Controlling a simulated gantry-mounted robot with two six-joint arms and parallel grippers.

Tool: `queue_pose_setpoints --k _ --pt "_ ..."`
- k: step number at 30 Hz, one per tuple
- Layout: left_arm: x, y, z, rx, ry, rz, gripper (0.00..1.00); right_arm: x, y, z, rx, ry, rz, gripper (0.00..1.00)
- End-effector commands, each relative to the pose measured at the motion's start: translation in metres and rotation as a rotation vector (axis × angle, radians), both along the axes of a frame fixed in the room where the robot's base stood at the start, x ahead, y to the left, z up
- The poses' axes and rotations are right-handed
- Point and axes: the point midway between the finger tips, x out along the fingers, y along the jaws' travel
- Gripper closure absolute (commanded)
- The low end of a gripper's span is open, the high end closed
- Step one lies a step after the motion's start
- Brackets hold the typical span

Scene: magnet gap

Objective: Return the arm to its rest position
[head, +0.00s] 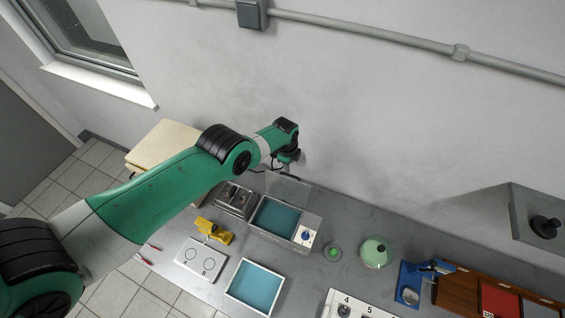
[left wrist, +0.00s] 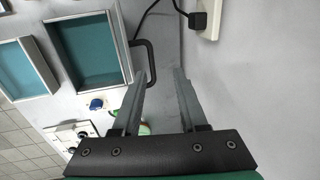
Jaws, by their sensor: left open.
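My left arm reaches in from the left across the head view. Its gripper (head: 290,158) is up near the wall, above the back edge of the bench. In the left wrist view the two fingers of my left gripper (left wrist: 158,80) stand apart with nothing between them. A black handle (left wrist: 151,62) on the teal-lined box shows just beyond the left finger; I cannot tell whether they touch. My right gripper is in neither view.
The teal-lined box (head: 256,232) stands on the grey bench, with a teal tray (head: 229,291) in front. A yellow object (head: 214,231), a white two-circle plate (head: 188,255) and a green round object (head: 374,252) lie nearby. A black cable (left wrist: 147,15) hangs by the wall.

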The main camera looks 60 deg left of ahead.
Motion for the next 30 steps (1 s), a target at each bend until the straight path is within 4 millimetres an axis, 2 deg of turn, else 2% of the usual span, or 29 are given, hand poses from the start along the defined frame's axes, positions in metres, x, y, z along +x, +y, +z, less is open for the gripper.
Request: queue_pose_setpoints --k 12,14,17,20,21,23,24,27,29,30 --pt "0.0 0.001 0.0 0.001 -0.002 0.002 0.58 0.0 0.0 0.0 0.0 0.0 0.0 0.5" --pt "0.007 0.001 0.004 0.008 -0.021 0.008 0.58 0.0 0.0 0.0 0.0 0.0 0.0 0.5" --pt "0.038 0.002 0.024 0.034 -0.111 0.042 0.58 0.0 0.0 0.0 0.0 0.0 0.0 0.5" --pt "0.092 -0.003 0.069 0.063 -0.289 0.108 0.58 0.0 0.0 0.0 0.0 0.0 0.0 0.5" --pt "0.115 -0.008 0.094 0.068 -0.38 0.14 0.58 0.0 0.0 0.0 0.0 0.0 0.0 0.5" --pt "0.147 -0.019 0.136 0.061 -0.523 0.187 0.58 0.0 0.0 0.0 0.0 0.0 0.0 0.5" --pt "0.163 -0.028 0.163 0.049 -0.613 0.217 0.58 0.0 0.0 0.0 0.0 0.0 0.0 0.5" --pt "0.189 -0.053 0.228 -0.001 -0.811 0.271 0.58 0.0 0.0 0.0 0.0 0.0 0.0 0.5" --pt "0.199 -0.07 0.268 -0.045 -0.928 0.298 0.58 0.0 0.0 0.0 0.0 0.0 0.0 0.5" --pt "0.202 -0.083 0.297 -0.081 -1.011 0.315 0.58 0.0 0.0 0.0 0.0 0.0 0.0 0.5"
